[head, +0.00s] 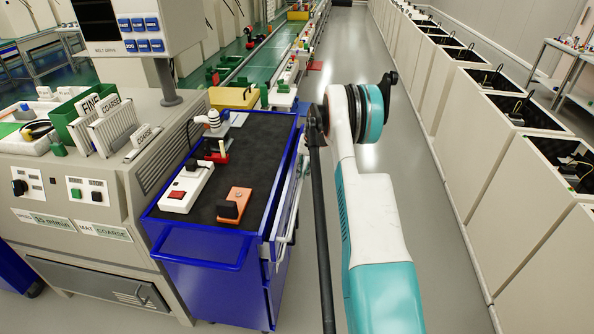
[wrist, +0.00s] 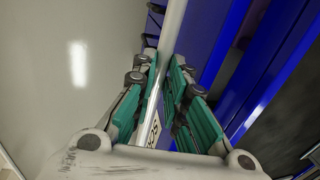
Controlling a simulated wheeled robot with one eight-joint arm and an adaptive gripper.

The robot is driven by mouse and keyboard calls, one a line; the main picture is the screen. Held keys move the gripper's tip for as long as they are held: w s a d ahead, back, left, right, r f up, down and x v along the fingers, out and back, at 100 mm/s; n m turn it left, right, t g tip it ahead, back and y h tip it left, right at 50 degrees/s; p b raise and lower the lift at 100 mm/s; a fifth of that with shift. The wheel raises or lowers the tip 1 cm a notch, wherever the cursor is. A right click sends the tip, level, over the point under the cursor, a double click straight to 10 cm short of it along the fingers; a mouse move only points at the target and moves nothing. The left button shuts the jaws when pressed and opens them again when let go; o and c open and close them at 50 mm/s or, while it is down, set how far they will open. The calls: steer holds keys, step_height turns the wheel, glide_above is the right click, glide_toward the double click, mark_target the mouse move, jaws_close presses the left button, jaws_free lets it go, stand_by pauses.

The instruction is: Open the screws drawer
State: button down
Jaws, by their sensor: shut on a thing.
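My gripper (wrist: 164,62) is shut on a silver bar handle (wrist: 174,22), which runs lengthwise between its teal-padded fingers in the wrist view. The handle belongs to the blue drawer cabinet (wrist: 204,40), whose blue fronts lie to the right of the fingers. A small label (wrist: 155,130) shows low between the fingers, but I cannot read it. In the head view, the blue cabinet (head: 175,228) stands left of my arm, with silver handles (head: 290,205) on its right side. I cannot make out my gripper in the head view. No screws label is readable.
The dark cabinet top (head: 262,150) carries a white switch box (head: 187,187) and an orange block (head: 235,203). A beige machine (head: 80,200) stands to the left. Grey floor (head: 415,190) is open between my arm and the row of pale bins (head: 520,165) on the right.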

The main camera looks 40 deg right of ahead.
steer(key=s+d, duration=1.3)
steer(key=s, duration=0.3)
steer(key=shift+d, duration=0.3)
steer(key=c, duration=1.6)
jaws_free()
step_height(320, 180, up, 12)
steer(key=s+d, duration=0.1)
steer(key=shift+s+d, duration=0.25)
steer(key=shift+s, duration=0.1)
steer(key=shift+f, duration=0.1)
